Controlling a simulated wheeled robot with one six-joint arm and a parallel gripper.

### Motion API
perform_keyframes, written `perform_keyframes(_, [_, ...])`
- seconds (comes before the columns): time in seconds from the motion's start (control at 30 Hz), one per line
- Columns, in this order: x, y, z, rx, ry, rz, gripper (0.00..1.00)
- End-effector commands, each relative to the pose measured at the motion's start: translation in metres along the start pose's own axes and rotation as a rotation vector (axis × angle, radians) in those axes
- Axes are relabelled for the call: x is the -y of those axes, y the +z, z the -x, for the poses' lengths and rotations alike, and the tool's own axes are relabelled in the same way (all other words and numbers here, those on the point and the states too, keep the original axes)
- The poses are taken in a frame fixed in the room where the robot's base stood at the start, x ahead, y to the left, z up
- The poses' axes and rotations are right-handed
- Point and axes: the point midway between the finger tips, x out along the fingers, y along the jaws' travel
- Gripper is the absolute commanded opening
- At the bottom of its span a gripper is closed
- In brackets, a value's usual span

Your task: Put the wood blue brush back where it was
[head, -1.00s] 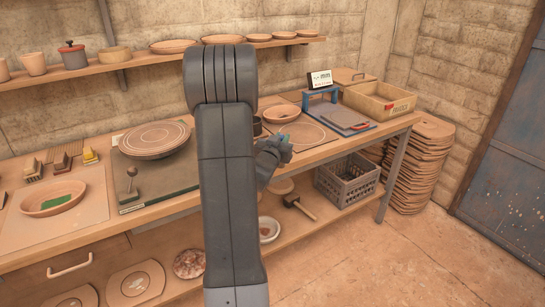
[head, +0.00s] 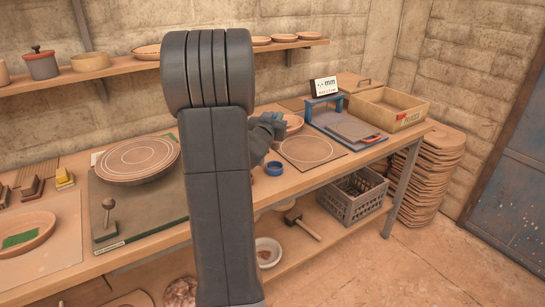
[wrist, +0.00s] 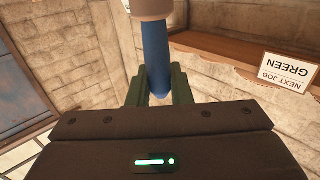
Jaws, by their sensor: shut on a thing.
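My gripper (wrist: 158,90) is shut on the blue handle of the brush (wrist: 155,55) in the wrist view. A tan, wood-coloured part of the brush shows at the top edge there; its far end is cut off. A blue ring-shaped pot (head: 275,168) stands on the bench below my gripper. I cannot tell which spot the brush came from.
A board with a drawn circle (head: 310,150) lies right of the blue pot. Beyond it are a blue-framed press (head: 342,122) and a wooden box (head: 388,108). A turntable (head: 137,160) stands left of my arm. A shelf (head: 120,74) runs along the wall.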

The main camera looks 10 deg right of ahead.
Motion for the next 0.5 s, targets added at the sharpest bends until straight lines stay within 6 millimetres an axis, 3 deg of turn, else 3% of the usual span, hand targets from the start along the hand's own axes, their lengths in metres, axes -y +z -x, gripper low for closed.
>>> perform_keyframes(0.03, [0.000,0.016,0.000,0.007,-0.001,0.003,0.00])
perform_keyframes(0.2, [0.001,0.044,0.000,0.005,-0.002,0.002,0.00])
perform_keyframes(0.5, [0.001,0.071,0.000,0.005,-0.001,0.001,0.00])
